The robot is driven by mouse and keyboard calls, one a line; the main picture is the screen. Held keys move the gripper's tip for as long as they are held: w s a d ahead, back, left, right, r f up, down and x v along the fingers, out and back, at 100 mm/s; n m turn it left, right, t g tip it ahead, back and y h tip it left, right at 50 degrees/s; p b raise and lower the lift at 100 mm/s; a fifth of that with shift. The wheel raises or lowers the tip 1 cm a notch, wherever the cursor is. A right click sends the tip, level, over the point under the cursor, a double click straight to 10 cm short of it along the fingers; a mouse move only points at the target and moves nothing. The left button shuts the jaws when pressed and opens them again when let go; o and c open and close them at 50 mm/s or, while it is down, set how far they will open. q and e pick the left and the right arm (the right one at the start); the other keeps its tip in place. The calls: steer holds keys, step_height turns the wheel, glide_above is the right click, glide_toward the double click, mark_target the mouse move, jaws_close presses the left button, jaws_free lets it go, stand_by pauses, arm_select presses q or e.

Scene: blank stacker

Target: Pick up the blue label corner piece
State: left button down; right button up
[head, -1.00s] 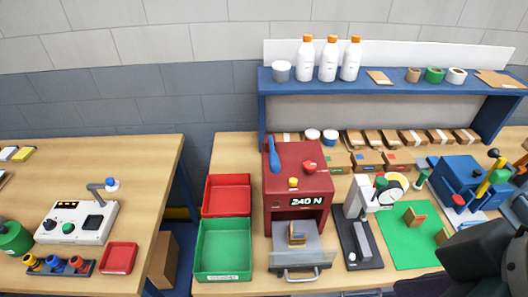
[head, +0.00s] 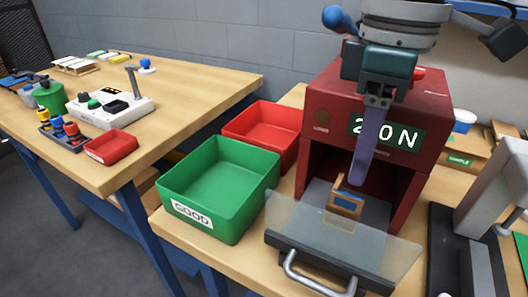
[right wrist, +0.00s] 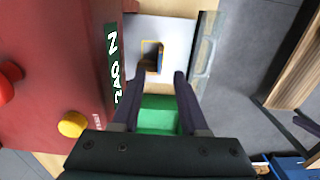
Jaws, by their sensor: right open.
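The corner piece with the blue label (head: 347,200) is a small tan angled piece standing on the grey bed inside the red press (head: 325,105), behind a clear front guard. It also shows in the right wrist view (right wrist: 157,58), just beyond the fingertips. My right gripper (head: 358,181) reaches down in front of the press opening, its dark fingers pointing at the piece. In the right wrist view the right gripper (right wrist: 162,76) is open, with nothing between its fingers. In the head view its fingertips are just above the piece and partly overlap it. My left gripper is not in view.
The clear guard (head: 385,247) with a metal handle (head: 310,278) is at the press front. A green bin (head: 190,180) marked GOOD and a red bin (head: 262,125) stand left of the press. A grey stand (head: 490,195) is close on the right.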

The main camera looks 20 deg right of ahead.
mark_target(348, 196)
step_height(348, 196, down, 4)
steer(key=shift+w+r, duration=0.1)
steer(key=shift+r, duration=0.05)
step_height(348, 196, down, 6)
steer(key=shift+a+f+b, duration=0.15)
steer(key=shift+b, duration=0.25)
steer(key=shift+w, duration=0.1)
jaws_close()
